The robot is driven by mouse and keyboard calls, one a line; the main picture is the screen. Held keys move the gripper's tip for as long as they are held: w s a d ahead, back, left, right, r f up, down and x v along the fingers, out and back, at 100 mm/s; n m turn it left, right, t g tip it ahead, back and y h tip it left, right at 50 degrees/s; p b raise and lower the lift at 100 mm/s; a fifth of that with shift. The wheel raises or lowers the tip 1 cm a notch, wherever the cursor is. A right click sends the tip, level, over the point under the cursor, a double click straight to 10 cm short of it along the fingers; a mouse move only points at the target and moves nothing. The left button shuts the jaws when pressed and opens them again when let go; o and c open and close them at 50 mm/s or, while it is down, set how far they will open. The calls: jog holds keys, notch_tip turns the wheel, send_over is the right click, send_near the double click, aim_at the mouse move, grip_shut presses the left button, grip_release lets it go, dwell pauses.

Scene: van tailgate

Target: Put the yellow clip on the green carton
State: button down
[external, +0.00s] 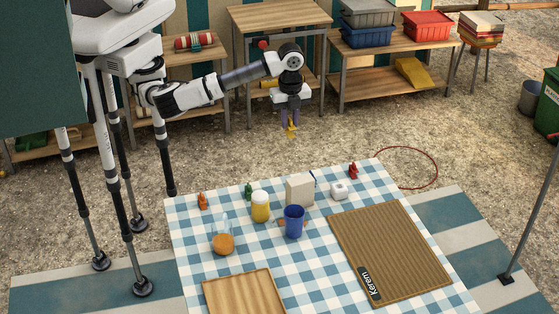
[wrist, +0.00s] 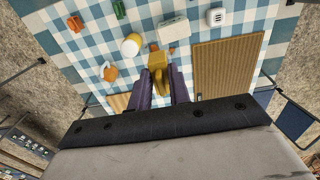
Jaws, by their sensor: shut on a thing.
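My gripper (external: 291,122) is raised in the air behind the far edge of the table. It is shut on the yellow clip (external: 291,131), which hangs below the fingers. In the wrist view the yellow clip (wrist: 157,60) sits between the two purple fingers. A cream carton (external: 300,190) stands upright near the far middle of the table, apart from the gripper; it also shows in the wrist view (wrist: 173,31). I cannot make out a carton that is plainly green. A small green clip-like piece (external: 248,190) stands left of the cream carton.
On the checked cloth are a yellow jar (external: 260,206), a blue cup (external: 293,221), a glass with orange contents (external: 223,242), an orange piece (external: 202,200), a red piece (external: 353,170) and a white block (external: 339,190). A brown mat (external: 389,250) and a wooden board (external: 243,294) lie nearer.

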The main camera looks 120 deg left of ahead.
notch_tip(320, 180, up, 2)
jog(key=w+a, duration=0.2)
jog(key=w, duration=0.1)
jog(key=p, duration=0.1)
send_over(300, 178)
notch_tip(300, 178, down, 20)
jog(key=shift+d+r, duration=0.1)
jog(key=c, duration=1.3)
grip_release()
notch_tip(300, 178, up, 12)
jog(key=shift+b, duration=0.4)
